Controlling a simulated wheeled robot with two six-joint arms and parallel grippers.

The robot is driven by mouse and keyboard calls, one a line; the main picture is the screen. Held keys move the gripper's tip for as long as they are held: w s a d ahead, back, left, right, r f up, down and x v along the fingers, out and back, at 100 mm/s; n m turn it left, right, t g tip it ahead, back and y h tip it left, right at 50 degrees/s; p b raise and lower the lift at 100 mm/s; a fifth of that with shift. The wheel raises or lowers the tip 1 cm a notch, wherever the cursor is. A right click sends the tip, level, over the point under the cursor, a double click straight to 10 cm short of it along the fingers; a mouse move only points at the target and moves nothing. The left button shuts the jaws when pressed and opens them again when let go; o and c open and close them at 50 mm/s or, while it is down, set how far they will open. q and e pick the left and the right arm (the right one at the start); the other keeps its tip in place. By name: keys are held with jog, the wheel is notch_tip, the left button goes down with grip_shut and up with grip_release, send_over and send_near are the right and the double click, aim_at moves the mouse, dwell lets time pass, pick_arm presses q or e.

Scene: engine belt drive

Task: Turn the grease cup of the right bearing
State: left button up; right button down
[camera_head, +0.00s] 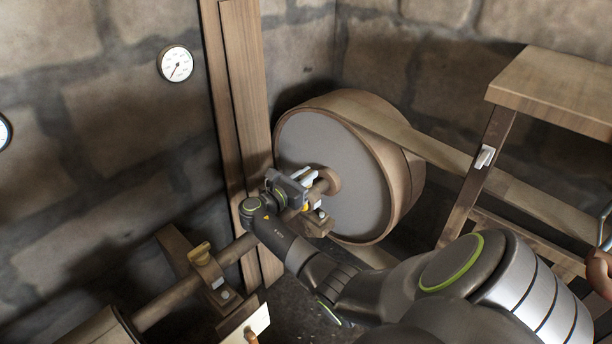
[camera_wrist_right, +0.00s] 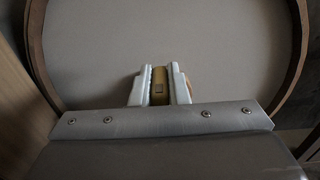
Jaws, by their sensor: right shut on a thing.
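My right gripper (camera_head: 309,179) is at the right bearing (camera_head: 318,222), in front of the large pulley. In the right wrist view its two pale fingers (camera_wrist_right: 160,88) are shut on a brass-yellow grease cup (camera_wrist_right: 160,80), one finger on each side. In the head view the gripper hides most of that cup; only a small yellow bit shows below the fingers. The right bearing sits on the shaft (camera_head: 240,249), close to the pulley's grey face. My left gripper is not in view.
The large pulley (camera_head: 335,165) carries a flat belt (camera_head: 450,158) running right, past a wooden stand (camera_head: 560,85). A left bearing with its own brass cup (camera_head: 200,253) stands lower left. A wooden post (camera_head: 240,110) rises behind the shaft. A round gauge (camera_head: 175,64) hangs on the stone wall.

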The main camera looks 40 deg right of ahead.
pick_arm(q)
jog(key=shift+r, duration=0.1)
pick_arm(e)
jog(key=shift+f+g, duration=0.1)
jog(key=shift+g, duration=0.2)
jog(key=c, duration=1.4)
grip_release()
